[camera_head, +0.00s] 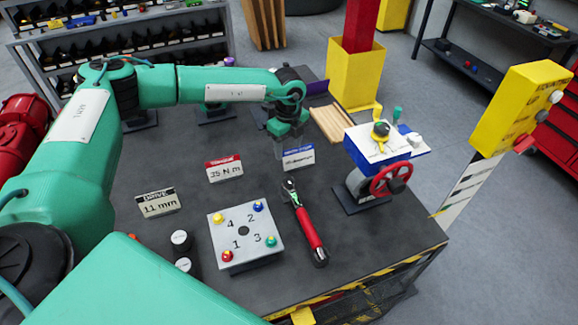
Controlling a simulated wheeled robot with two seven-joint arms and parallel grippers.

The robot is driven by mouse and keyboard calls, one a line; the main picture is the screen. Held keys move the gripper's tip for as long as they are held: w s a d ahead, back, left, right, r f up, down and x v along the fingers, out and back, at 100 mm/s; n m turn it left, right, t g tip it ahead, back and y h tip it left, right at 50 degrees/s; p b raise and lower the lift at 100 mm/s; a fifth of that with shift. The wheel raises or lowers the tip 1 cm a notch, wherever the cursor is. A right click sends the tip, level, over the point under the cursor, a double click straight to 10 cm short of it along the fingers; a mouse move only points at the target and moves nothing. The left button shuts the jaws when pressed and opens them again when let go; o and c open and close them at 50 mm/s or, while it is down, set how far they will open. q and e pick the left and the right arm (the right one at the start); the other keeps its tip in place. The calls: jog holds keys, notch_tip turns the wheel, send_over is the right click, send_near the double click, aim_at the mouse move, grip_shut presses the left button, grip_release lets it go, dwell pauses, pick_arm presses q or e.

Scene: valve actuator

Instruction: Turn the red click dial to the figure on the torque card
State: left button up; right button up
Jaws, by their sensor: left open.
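The torque card (224,168) stands on the bench, white with a red header; its figure looks like 25 or 35 N m, and the first digit is not clear. A wrench with a red grip (309,229) lies right of the numbered plate, its dark ratchet head toward the back and a dark end toward the front. I cannot make out a separate red click dial or its setting. My left gripper (283,150) hangs open and empty above the bench, behind the blue-headed card (298,158) and apart from the wrench. My right gripper is not in view.
A plate with colored bolts (244,232) stands left of the wrench. A drive card (157,203) reads 11 mm. Two dark cylinders (181,241) stand nearby. A valve with a red handwheel (391,179) stands right; a yellow post (355,75) rises behind. Bench between cards and plate is clear.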

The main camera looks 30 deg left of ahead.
pick_arm(q)
jog(key=p, duration=0.4)
send_over(288, 180)
notch_tip(288, 180, down, 6)
jog(key=shift+s+d+f, duration=0.15)
jog(key=shift+f, duration=0.05)
notch_tip(288, 180, down, 6)
jog(key=shift+r+p, duration=0.1)
jog(key=shift+p, duration=0.6)
jog(key=shift+f, duration=0.55)
jog(key=c, duration=1)
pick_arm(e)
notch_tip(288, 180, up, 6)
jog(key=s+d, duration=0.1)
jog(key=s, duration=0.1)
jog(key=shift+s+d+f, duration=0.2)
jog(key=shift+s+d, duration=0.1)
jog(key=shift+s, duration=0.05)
